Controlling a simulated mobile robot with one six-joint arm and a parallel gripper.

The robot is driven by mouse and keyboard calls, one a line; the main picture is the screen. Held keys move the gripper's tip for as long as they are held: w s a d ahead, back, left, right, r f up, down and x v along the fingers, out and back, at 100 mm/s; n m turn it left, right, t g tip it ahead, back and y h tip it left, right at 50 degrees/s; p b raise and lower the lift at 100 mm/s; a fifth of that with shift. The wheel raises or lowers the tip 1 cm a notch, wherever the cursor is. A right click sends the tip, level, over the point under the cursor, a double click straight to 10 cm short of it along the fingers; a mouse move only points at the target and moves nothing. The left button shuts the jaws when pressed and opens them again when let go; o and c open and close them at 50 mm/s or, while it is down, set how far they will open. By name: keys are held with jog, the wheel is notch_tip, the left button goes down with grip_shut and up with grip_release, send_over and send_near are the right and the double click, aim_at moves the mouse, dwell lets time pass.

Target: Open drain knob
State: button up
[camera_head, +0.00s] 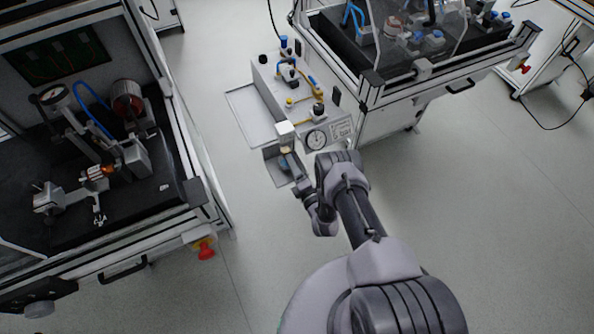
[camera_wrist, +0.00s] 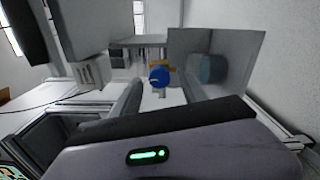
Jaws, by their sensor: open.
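A blue round knob (camera_wrist: 159,76), seemingly the drain knob, shows near the middle of the wrist view, with a brass-coloured part behind it. My gripper (camera_wrist: 161,92) is open and empty, with its fingers to the left and right of the knob in the picture; the knob appears ahead of the fingertips, and I see no contact. In the head view my gripper (camera_head: 294,174) is at the small grey tray (camera_head: 280,178) under a clear-bowled filter unit (camera_head: 285,136). A small blue spot (camera_head: 284,163) there seems to be the same knob, partly hidden by the gripper.
A machine bench (camera_head: 215,205) is at left and another enclosed bench (camera_head: 375,85) is at upper right.

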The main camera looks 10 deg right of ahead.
jog(key=p+v, duration=0.1)
jog(key=v, duration=1.6)
jog(key=shift+p, duration=0.35)
jog(key=shift+s, duration=0.15)
